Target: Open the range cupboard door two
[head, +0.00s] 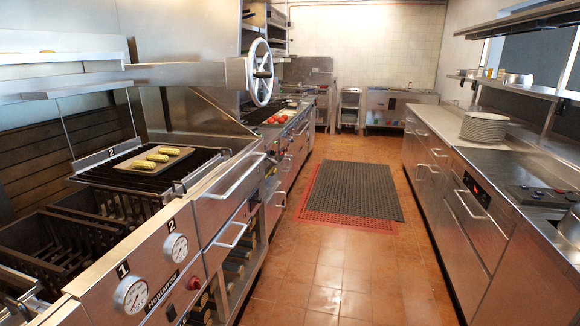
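A long steel range (150,262) runs along the left side. Its front carries two dials, marked 1 and 2 (175,247). To the right of dial 2 is a steel front panel with a bar handle (232,236); it looks shut. A longer bar handle (242,178) sits above it along the range's upper edge. Farther back, more fronts with handles (281,199) look shut. I cannot read a number on any cupboard door, so I cannot tell which is door two. Neither of my grippers can be made out in the head view.
A tray with yellow corn (156,159) lies on the grill. A steel counter (475,155) with stacked plates (484,127) runs along the right.

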